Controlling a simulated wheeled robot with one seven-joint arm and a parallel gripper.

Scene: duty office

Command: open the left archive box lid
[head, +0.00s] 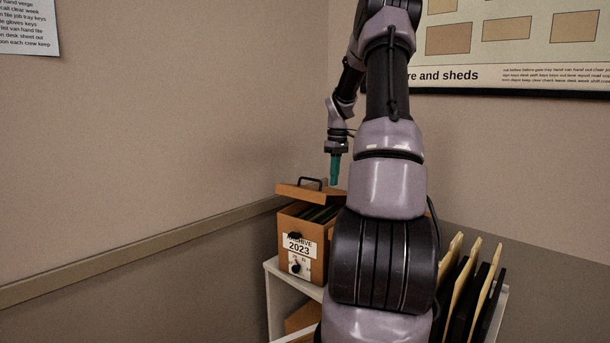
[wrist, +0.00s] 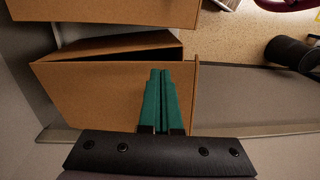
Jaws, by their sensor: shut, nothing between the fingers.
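The left archive box (head: 289,229) is brown, labelled "ARCHIVE 2023", and stands on a white shelf unit. Its lid (head: 295,192), with a dark handle (head: 311,183), sits raised and tilted above the box. Dark files show in the gap under it. My gripper (head: 334,183) has teal fingers, pressed together and empty, just above the lid's right part. In the wrist view the shut fingers (wrist: 160,73) lie in front of a broad brown panel (wrist: 85,95), with a dark gap behind its far edge. I cannot tell whether the fingertips touch the lid.
The white shelf unit (head: 277,284) stands in the corner against the walls. Upright black and tan folders (head: 470,285) stand to the right of my arm. Another brown panel (wrist: 100,10) shows at the wrist view's top left. My arm hides the shelf's middle. The air left of the box is clear.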

